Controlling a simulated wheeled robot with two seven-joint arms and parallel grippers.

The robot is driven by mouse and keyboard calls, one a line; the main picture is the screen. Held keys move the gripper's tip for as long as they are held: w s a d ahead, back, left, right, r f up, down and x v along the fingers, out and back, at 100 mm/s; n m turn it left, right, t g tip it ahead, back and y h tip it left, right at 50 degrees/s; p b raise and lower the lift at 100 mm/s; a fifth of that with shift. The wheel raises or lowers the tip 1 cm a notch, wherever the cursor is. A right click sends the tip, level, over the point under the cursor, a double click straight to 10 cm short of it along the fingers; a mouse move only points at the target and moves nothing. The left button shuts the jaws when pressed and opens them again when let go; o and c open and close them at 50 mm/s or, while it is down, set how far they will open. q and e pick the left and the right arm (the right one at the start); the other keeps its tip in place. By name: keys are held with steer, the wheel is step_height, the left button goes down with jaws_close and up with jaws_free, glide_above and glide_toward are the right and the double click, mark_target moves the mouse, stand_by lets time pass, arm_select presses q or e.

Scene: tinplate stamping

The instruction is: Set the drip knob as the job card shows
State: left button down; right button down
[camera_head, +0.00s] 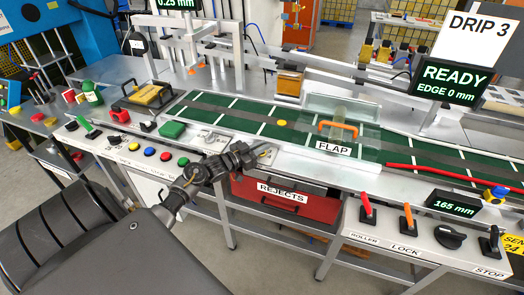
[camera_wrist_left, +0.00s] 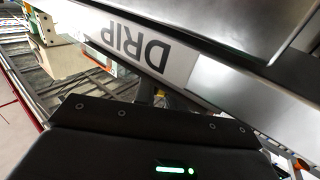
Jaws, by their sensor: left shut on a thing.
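The job card (camera_head: 482,25) at the upper right reads DRIP 3. My left gripper (camera_head: 262,155) reaches in from the lower left to the front edge of the conveyor bench, just above the red REJECTS drawer (camera_head: 283,198). In the left wrist view the DRIP label (camera_wrist_left: 142,52) appears upside down just beyond the dark gripper body. My left gripper is shut on the drip knob at this label. The gripper hides the knob, so its pointer and setting cannot be read. My right gripper is in neither view.
The conveyor (camera_head: 235,119) runs behind the gripper, with a FLAP cover (camera_head: 335,147) to its right. A screen (camera_head: 452,82) reads READY, EDGE 0 mm. Coloured buttons (camera_head: 150,152) are at left; ROLLER and LOCK levers (camera_head: 406,218) are at right.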

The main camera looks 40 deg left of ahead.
arm_select(q)
steer(key=m+g+h+b, duration=0.1)
steer(key=h+b, duration=0.1)
steer(key=shift+f+m+h, duration=0.15)
steer(key=shift+m+h, duration=0.25)
steer(key=shift+r+m+g+h+b, duration=0.2)
steer(key=shift+m+g+h+b, duration=0.2)
steer(key=shift+m+h+b, duration=0.35)
steer(key=c, duration=1.5)
jaws_free()
steer(key=shift+w, duration=0.1)
steer(key=shift+o, duration=0.2)
steer(key=b+v, duration=0.1)
steer(key=v, duration=1)
steer(key=shift+b, duration=0.4)
